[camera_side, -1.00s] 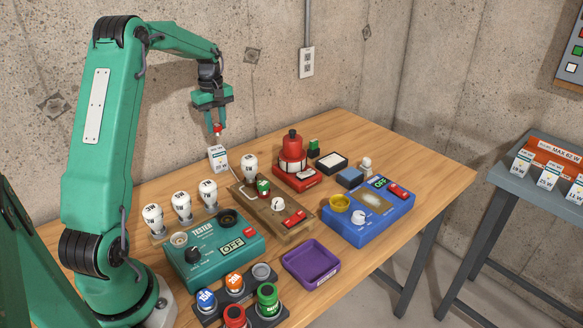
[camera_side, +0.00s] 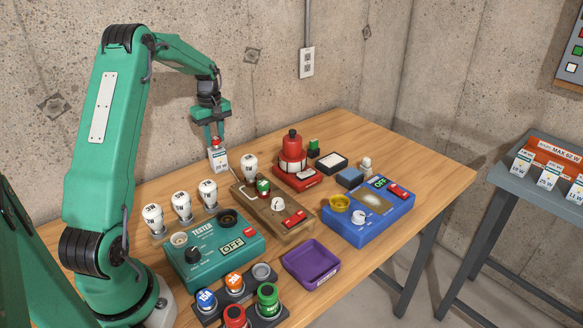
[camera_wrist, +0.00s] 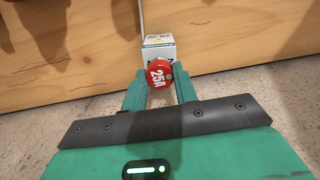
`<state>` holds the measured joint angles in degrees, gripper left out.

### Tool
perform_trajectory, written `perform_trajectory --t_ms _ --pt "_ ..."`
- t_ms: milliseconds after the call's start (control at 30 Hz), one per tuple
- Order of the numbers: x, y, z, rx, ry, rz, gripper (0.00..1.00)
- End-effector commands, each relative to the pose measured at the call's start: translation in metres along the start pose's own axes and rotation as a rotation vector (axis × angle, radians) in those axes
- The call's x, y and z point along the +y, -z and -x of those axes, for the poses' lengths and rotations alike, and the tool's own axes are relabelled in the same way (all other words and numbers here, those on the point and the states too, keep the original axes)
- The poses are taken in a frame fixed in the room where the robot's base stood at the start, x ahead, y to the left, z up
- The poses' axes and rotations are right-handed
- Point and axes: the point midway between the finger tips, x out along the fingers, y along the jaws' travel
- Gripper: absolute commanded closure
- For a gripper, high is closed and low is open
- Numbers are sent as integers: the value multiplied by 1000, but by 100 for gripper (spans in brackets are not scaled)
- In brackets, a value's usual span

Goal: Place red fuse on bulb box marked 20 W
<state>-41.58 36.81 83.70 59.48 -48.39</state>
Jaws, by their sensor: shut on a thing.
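The red fuse (camera_wrist: 159,74), marked 25A, is held between the fingertips of my gripper (camera_wrist: 160,88). In the side view my gripper (camera_side: 215,137) points down and the fuse's red shows between its fingers. The white bulb box (camera_side: 218,160) stands upright near the table's back edge, directly below the fuse. The box also shows in the wrist view (camera_wrist: 157,48), partly hidden by the fuse. Its label is too small to read surely. I cannot tell whether the fuse touches the box top.
White bulbs (camera_side: 208,192) stand in a row at left, with another bulb (camera_side: 249,166) right of the box. A teal tester (camera_side: 240,262), wooden board (camera_side: 290,232), red beacon (camera_side: 292,155) and fuse rack (camera_side: 262,308) fill the front and middle. A purple tray (camera_side: 312,262) is empty.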

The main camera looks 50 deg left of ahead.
Motion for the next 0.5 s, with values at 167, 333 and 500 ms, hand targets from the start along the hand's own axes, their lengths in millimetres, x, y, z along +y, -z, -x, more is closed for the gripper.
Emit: perform_trajectory --t_ms 167,333,500 --pt "0 0 0 0 0 0 93" --pt "0 0 -3 0 0 0 68" --pt "0 0 -3 0 0 0 50"
